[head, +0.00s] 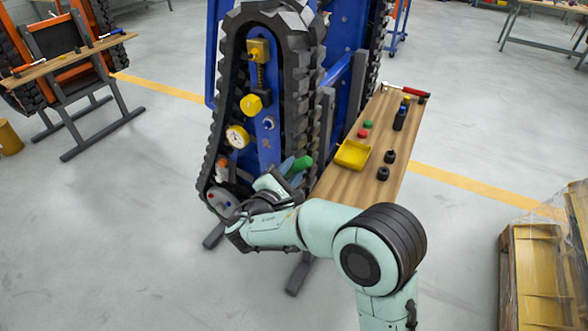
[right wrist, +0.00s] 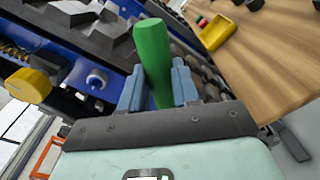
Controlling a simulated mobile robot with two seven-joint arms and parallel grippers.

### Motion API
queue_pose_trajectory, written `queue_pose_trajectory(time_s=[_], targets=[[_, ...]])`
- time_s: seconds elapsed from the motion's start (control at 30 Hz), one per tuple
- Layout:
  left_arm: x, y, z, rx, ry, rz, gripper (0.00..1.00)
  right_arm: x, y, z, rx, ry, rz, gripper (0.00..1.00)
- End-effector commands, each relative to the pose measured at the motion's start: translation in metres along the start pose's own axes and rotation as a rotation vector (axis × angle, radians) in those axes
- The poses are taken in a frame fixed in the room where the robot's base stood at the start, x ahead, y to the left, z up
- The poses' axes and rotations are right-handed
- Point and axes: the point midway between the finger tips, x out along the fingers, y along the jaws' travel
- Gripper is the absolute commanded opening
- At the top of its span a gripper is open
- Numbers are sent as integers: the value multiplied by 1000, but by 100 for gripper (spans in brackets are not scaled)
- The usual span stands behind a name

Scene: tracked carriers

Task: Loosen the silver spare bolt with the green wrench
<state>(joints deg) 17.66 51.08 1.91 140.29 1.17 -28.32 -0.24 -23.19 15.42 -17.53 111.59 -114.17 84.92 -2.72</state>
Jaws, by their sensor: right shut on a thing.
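The green wrench shows as a thick green handle (right wrist: 152,55) between the two fingers of my right gripper (right wrist: 160,84) in the right wrist view. Its green end (head: 302,164) also sticks out beside my gripper (head: 284,180) in the head view, near the lower part of the tracked carrier (head: 303,70). The wrench's working end is hidden. A silver bolt-like head (head: 268,123) sits on the blue plate above my gripper and also shows in the right wrist view (right wrist: 96,79); I cannot tell if it is the spare bolt. My left gripper is not in view.
A yellow knob (head: 251,105) and a round gauge (head: 237,136) are on the carrier, inside its black track. A wooden bench (head: 345,185) at right holds a yellow tray (head: 353,154), black nuts and small coloured parts.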

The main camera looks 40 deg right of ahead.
Motion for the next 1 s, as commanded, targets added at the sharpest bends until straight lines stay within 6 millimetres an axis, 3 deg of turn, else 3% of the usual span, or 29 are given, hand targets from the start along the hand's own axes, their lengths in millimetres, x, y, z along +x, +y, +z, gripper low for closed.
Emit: queue_pose_trajectory(time_s=[0.37,1.0], targets=[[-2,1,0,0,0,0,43,0,1,0,-5,-1,1,0],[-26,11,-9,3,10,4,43,0,17,0,-102,-2,-3,0]])
